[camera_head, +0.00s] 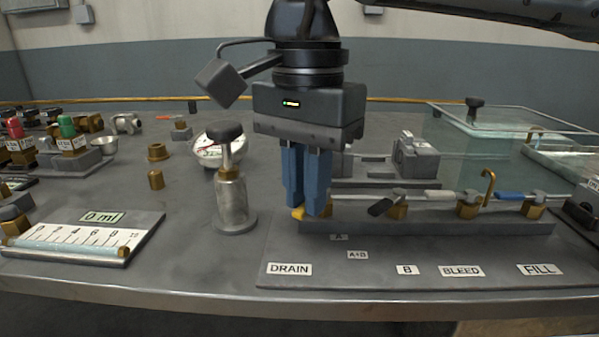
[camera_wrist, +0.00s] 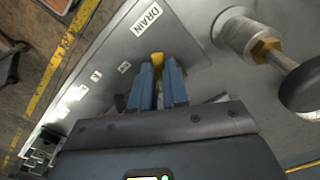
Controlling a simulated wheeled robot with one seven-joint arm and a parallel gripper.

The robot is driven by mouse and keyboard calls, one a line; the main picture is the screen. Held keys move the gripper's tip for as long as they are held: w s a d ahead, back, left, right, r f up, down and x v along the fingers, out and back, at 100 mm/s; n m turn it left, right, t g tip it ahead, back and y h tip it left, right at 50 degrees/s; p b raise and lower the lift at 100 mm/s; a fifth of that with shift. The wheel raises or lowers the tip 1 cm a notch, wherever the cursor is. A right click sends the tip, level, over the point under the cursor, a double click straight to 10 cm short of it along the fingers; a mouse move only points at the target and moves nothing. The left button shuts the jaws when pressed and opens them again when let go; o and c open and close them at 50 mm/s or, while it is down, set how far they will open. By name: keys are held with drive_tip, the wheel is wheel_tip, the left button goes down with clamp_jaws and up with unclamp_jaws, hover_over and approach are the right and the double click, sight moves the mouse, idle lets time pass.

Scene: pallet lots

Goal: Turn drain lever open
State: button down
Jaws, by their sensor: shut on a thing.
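My gripper (camera_head: 308,208) points down over the left end of the valve rail, behind the DRAIN label (camera_head: 289,268). Its blue fingers are shut on the yellow drain lever (camera_head: 297,213), which mostly hides between and behind them. In the wrist view the lever (camera_wrist: 158,60) shows as a yellow piece between the fingertips of my gripper (camera_wrist: 158,75), close to the DRAIN label (camera_wrist: 146,19). The valve body under the lever is hidden.
Several other valves stand along the rail (camera_head: 430,228) to the right, with a black lever (camera_head: 380,207) nearest. A metal cylinder with a black knob (camera_head: 229,195) stands close on the left. A glass tank (camera_head: 480,150) is behind right. A gauge plate (camera_head: 85,237) lies at left.

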drive_tip(key=n, duration=0.2)
drive_tip(key=d+n, duration=0.1)
drive_tip(key=shift+s+n, duration=0.25)
drive_tip(key=shift+n, duration=0.05)
drive_tip(key=shift+d+n+p, duration=0.2)
drive_tip(key=shift+d+n, duration=0.05)
drive_tip(key=shift+n, duration=0.45)
drive_tip(key=shift+d+n+p, duration=0.2)
drive_tip(key=shift+d+n, duration=0.05)
drive_tip(key=shift+n, duration=0.45)
drive_tip(key=c, duration=1.1)
unclamp_jaws()
drive_tip(key=shift+r, duration=0.1)
wheel_tip(320, 180, up, 8)
drive_tip(key=shift+f+p, duration=0.2)
drive_tip(key=shift+p, duration=0.6)
